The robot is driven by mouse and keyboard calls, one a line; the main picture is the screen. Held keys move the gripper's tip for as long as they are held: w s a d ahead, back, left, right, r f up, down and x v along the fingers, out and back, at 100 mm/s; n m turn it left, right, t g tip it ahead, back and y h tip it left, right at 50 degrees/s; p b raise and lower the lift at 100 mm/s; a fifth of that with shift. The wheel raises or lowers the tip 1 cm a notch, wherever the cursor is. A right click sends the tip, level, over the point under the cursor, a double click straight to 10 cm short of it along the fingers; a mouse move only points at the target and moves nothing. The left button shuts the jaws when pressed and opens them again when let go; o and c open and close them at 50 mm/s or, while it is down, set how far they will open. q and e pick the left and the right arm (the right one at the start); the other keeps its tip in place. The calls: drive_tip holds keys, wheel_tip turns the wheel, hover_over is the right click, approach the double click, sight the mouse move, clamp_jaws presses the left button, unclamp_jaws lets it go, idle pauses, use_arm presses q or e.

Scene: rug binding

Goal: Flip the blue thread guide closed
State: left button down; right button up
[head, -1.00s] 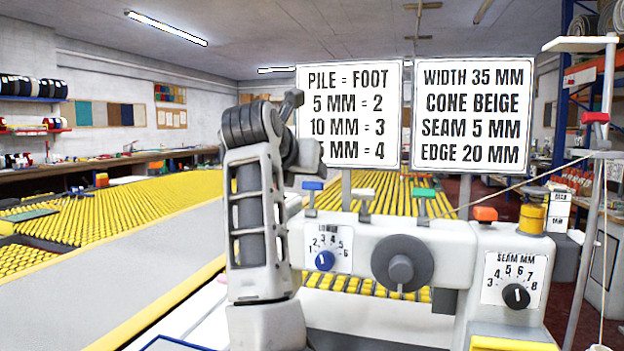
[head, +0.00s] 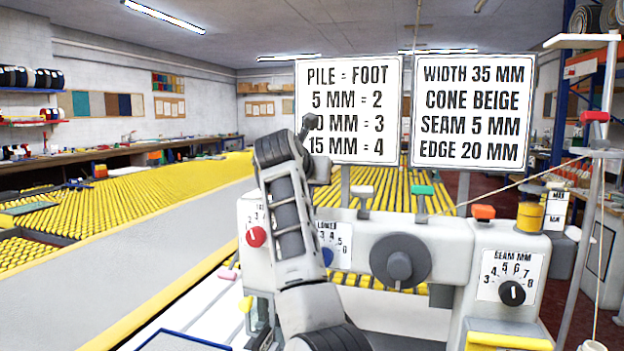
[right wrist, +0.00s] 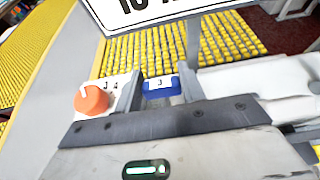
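In the head view my right arm hides the blue guide, and the fingers cannot be made out there. My left gripper is not in view.
White (head: 362,192), green (head: 422,190) and orange (head: 483,212) guides stand along the machine top. A red knob (head: 255,237), a big grey handwheel (head: 400,262) and a seam dial (head: 512,292) are on its front. Two signs stand behind.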

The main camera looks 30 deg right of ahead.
drive_tip(key=shift+c, duration=1.2)
drive_tip(key=shift+w+d+r+g+p, duration=0.15)
drive_tip(key=shift+r+g+p, duration=0.25)
drive_tip(key=shift+p, duration=0.75)
drive_tip(key=shift+w+d+y+p, duration=0.1)
drive_tip(key=shift+y+p, duration=0.4)
drive_tip(key=shift+p, duration=0.3)
drive_tip(key=shift+w+d+f+g+y+p, duration=0.25)
drive_tip(key=shift+g+y+p, duration=0.3)
drive_tip(key=shift+p, duration=0.7)
drive_tip(key=shift+d+f+g, duration=0.15)
drive_tip(key=shift+g, duration=0.1)
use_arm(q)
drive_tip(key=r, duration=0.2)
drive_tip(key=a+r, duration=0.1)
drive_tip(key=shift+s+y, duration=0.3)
use_arm(e)
drive_tip(key=shift+f+y, duration=0.25)
drive_tip(key=shift+f, duration=0.05)
drive_tip(key=o, duration=1)
drive_tip(key=shift+w, duration=0.1)
